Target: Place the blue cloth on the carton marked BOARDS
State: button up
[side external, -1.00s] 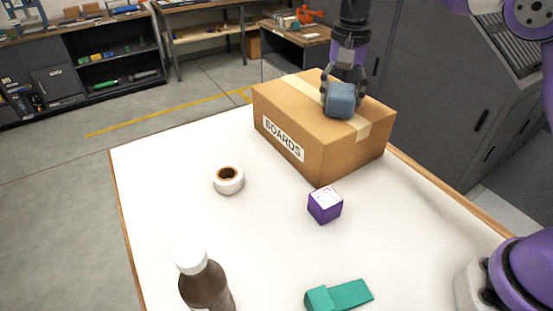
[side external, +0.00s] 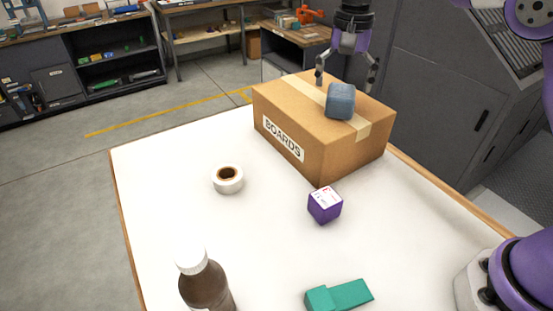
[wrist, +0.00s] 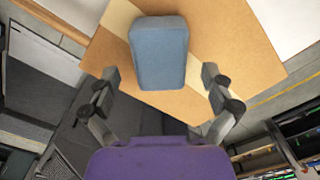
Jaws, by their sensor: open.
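The blue cloth (side external: 340,101), a folded block-like bundle, rests on top of the brown carton marked BOARDS (side external: 285,108), over the pale tape strip. In the wrist view the cloth (wrist: 158,52) lies on the carton top (wrist: 235,45), ahead of the fingertips. My gripper (side external: 346,78) is open and empty, above and just behind the cloth. Its two fingers (wrist: 160,82) are spread wider than the cloth, and I see no contact with it.
On the white table (side external: 170,210) stand a tape roll (side external: 228,180), a purple cube (side external: 325,205), a brown bottle with a white cap (side external: 205,283) and a teal block (side external: 339,295). A grey cabinet (side external: 440,100) stands behind the carton. The table's left part is clear.

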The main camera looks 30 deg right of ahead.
aim_at(342, 90)
notch_tip(342, 90, up, 4)
jog(key=shift+r, duration=0.15)
jog(key=shift+s+r, duration=0.1)
jog(key=shift+r, duration=0.5)
jog(key=s+r+n+t, duration=0.3)
jog(key=s+n, duration=0.2)
jog(key=s, duration=0.6)
jog(key=s+f+n+t, duration=0.2)
jog(key=s+f+n, duration=0.2)
jog(key=s+f, duration=0.3)
jog(key=shift+s+t, duration=0.3)
jog(key=shift+s, duration=0.95)
